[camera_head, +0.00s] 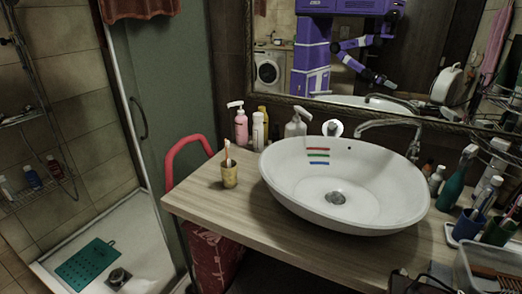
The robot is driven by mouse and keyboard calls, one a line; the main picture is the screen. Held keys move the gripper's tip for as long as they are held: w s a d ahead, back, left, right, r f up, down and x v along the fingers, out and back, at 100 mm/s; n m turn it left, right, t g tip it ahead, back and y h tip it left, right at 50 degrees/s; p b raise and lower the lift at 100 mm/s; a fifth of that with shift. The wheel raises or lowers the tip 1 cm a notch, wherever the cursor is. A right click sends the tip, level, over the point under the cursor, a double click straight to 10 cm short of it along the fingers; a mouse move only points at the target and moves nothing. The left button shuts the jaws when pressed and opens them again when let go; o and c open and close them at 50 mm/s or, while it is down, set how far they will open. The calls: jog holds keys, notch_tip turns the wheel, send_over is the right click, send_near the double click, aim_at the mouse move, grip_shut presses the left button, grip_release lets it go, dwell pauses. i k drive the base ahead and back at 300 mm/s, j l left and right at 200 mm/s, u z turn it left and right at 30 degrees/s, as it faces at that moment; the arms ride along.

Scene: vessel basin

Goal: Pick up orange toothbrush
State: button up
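A toothbrush with orange-red colouring (227,150) stands upright in a small yellow-tan cup (230,176). The cup is on the wooden countertop, left of the white basin. The lower part of the toothbrush is hidden inside the cup. Something pale stands beside it in the cup, too small to make out. My gripper shows only as a small dark reflection in the mirror (384,82), at the end of my purple and white arm. It is too small to tell whether it is open or shut.
The white basin (290,188) fills the middle of the wooden countertop (205,193). Pump and other bottles (241,126) stand behind the cup. A red rail (180,148) rises at the counter's left. Bottles, cups and a clear box (465,270) crowd the right end.

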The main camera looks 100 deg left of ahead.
aim_at(228, 165)
jog(key=u, duration=2.7)
